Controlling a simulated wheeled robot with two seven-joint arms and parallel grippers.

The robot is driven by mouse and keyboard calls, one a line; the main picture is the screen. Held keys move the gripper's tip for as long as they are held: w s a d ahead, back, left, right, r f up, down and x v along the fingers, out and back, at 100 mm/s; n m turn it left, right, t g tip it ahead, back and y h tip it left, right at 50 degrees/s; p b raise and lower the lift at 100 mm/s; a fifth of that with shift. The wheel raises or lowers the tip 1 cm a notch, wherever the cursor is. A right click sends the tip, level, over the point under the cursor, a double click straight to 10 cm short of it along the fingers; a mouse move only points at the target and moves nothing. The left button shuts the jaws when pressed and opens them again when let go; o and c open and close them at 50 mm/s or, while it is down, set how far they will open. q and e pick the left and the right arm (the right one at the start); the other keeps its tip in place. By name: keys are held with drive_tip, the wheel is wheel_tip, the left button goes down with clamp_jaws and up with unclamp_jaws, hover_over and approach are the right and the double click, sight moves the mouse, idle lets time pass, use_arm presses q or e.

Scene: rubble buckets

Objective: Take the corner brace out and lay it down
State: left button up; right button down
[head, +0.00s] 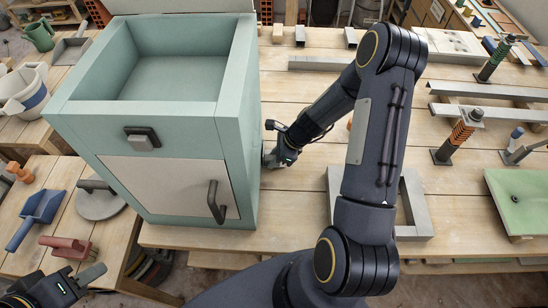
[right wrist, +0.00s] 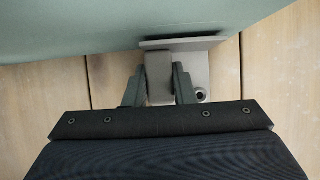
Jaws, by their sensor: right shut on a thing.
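The grey metal corner brace (right wrist: 196,70) shows in the right wrist view, against or very near the green side of the cabinet (head: 251,120). It has an upright flange and a flat plate with a round hole, over the wooden table. My right gripper (right wrist: 160,82) is shut on its middle upright part, one finger on each side. In the head view the right gripper (head: 272,160) is low beside the cabinet's right side, and the brace is mostly hidden there. My left gripper (head: 80,284) is at the bottom left edge, partly cut off; its opening is unclear.
The cabinet has an open top tray and a closed white door (head: 175,186) with a dark handle. A grey rectangular frame (head: 413,205) lies under my right arm. Metal bars (head: 490,91) and clamps lie to the right. A blue scoop (head: 40,208) lies at left.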

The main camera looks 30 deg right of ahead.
sight(267, 158)
drive_tip(key=shift+r, duration=0.2)
drive_tip(key=shift+r+p, duration=1.05)
drive_tip(key=shift+r, duration=0.2)
drive_tip(key=shift+r, duration=0.1)
drive_tip(key=shift+r+p, duration=0.5)
drive_tip(key=shift+r, duration=0.05)
drive_tip(key=shift+s+a+f, duration=0.1)
drive_tip(key=shift+s, duration=0.05)
